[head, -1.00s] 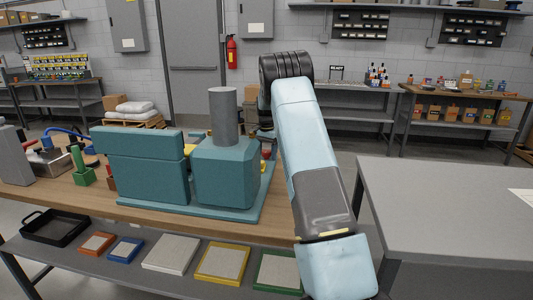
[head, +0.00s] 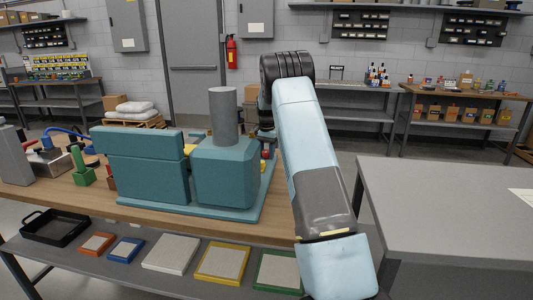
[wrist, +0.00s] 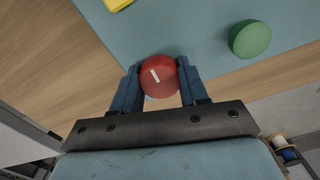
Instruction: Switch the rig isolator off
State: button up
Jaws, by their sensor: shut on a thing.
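The rig isolator appears in the wrist view as a round red knob (wrist: 160,84) with a white mark line, which lies tilted across its face. It sits at the edge of the teal base plate (wrist: 190,40). My gripper (wrist: 158,80) has one blue finger on each side of the knob and is shut on it. In the head view the teal rig (head: 225,170) stands on the wooden bench, and my arm reaches down behind its right side. The fingers are hidden there.
A green button (wrist: 250,39) is on the plate right of the knob, and a yellow part (wrist: 117,3) is at the top. A grey table (head: 450,205) stands at the right. A black tray (head: 55,228) and several framed panels lie on the shelf below.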

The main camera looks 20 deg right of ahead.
aim_at(266, 151)
jog(key=shift+n, duration=0.4)
jog(key=o, duration=1.1)
jog(key=shift+c, duration=0.2)
notch_tip(266, 151, up, 14)
jog(key=shift+f, duration=0.15)
